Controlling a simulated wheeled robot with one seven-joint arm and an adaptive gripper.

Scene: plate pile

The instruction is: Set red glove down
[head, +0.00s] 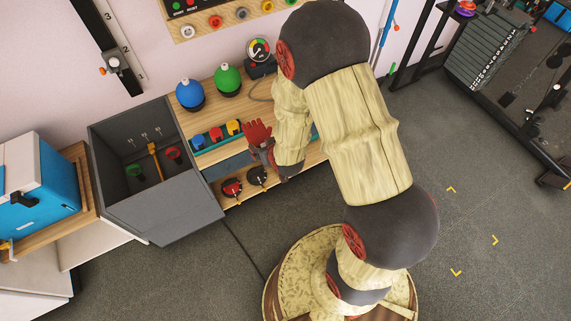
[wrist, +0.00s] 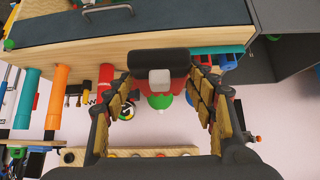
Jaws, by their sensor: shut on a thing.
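The red glove (head: 257,131) stands out from my gripper (head: 263,152) in the head view, fingers pointing up, in front of the wooden bench. My gripper is shut on it. In the wrist view, a dark block with a pale square and red edges, apparently the glove (wrist: 158,62), sits between the fingertips of my gripper (wrist: 160,78). The glove overlaps the bench front in the head view, and I cannot tell whether it touches anything there. My arm hides part of the bench to the right.
The wooden bench (head: 216,93) carries a blue flask (head: 189,95), a green flask (head: 228,80) and a gauge (head: 259,50). Small coloured pieces (head: 215,135) sit in a teal tray. An open grey box (head: 178,217) stands left. Round black-and-red items (head: 232,187) lie on the lower shelf.

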